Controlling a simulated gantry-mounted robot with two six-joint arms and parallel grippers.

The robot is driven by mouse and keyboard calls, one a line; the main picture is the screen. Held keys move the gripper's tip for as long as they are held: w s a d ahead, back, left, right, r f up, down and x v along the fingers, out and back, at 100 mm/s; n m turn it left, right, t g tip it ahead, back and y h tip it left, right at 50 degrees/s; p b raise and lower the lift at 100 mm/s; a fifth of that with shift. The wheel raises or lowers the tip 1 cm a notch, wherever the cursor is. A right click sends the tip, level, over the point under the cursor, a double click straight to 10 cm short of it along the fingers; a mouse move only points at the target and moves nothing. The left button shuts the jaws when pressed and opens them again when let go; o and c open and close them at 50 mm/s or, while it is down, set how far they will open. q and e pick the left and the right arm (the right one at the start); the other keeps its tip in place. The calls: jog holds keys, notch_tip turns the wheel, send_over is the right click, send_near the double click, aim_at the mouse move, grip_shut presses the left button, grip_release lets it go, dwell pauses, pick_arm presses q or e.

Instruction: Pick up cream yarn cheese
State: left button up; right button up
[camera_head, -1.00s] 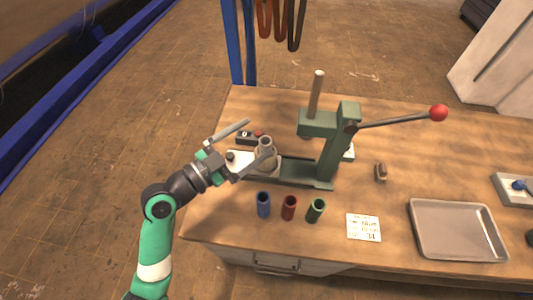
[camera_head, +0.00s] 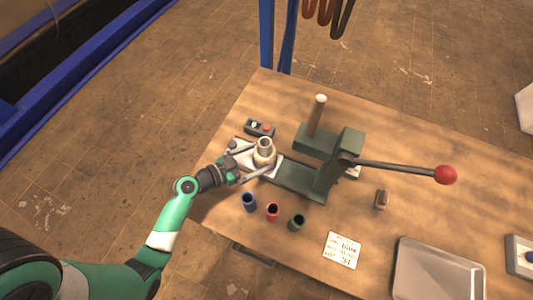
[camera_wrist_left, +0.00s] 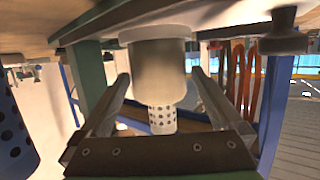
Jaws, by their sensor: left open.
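The cream yarn cheese (camera_head: 264,157) stands upright on a pale plate at the left end of a green press. In the left wrist view the cream yarn cheese (camera_wrist_left: 158,72) shows large between the fingers, with its perforated tube end (camera_wrist_left: 162,118) showing in an inverted picture. My left gripper (camera_head: 261,158) is open, with one finger on each side of the cheese. A gap shows beside each finger in the wrist view. My right gripper is not in view.
The green lever press (camera_head: 338,165) stands just right of the cheese. A switch box (camera_head: 259,128) lies behind it. Blue (camera_head: 249,202), red (camera_head: 272,211) and green (camera_head: 297,222) tubes stand in front. A label card (camera_head: 342,250) and grey tray (camera_head: 438,272) lie farther right.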

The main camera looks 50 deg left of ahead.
aim_at(273, 152)
pick_arm(q)
jog(key=x, duration=0.6)
jog(key=shift+w+d, duration=0.1)
jog(key=shift+w, duration=0.1)
jog(key=shift+c, duration=0.3)
jog(key=c, duration=1.2)
